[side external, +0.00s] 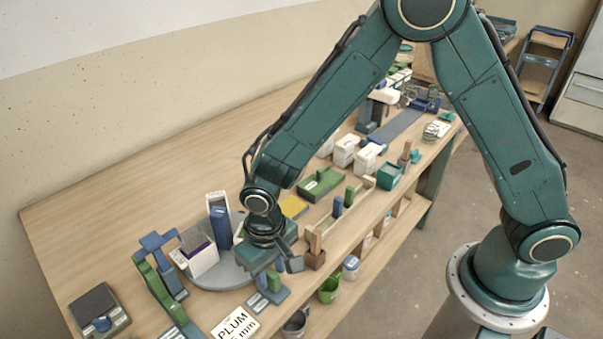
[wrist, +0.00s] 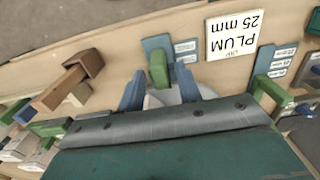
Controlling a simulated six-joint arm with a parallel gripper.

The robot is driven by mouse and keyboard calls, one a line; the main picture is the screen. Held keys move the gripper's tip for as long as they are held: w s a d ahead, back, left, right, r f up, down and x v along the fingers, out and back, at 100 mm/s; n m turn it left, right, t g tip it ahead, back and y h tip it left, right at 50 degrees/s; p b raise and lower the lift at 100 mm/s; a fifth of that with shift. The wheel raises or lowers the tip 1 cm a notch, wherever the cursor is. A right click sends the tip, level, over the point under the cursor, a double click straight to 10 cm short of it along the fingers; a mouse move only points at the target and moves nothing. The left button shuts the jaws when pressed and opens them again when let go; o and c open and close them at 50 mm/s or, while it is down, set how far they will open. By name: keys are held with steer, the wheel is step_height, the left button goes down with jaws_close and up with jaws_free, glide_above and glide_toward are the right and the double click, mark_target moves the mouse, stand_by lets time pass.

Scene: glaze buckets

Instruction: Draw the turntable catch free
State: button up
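The turntable (side external: 218,281) is a round grey disc on the bench, carrying a white bucket with a purple band (side external: 200,256) and a tall blue box (side external: 219,226). What looks like its catch is an upright green tab (wrist: 158,70) on a blue base (wrist: 157,43), by the disc's front edge; it also shows in the side view (side external: 273,281). My gripper (wrist: 160,86) is open and points down there. Its two blue fingers stand apart, one on each side of the green tab in the wrist view. Contact cannot be told; my gripper hides part of the disc.
A white PLUM 25 mm card (side external: 235,323) lies beside the blue base. A green-and-blue stand (side external: 158,282) is left of the turntable. A wooden block (side external: 316,250) and a rail with pegs are close on the right. Buckets sit on the shelf below the bench edge.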

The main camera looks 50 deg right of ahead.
mark_target(272, 271)
steer(key=shift+r, duration=3.4)
steer(key=shift+d+r, duration=0.25)
steer(key=shift+r, duration=0.15)
steer(key=s+d+r+t, duration=0.3)
steer(key=s+d+r, duration=0.1)
steer(key=d+r, duration=0.9)
steer(key=s+d+r+t, duration=0.2)
steer(key=s+d+r, duration=0.4)
steer(key=s, duration=0.6)
steer(key=shift+s+d+t, duration=0.25)
steer(key=shift+d+t, duration=0.05)
steer(key=shift+d, duration=0.95)
steer(key=shift+o, duration=0.3)
steer(key=shift+r, duration=0.1)
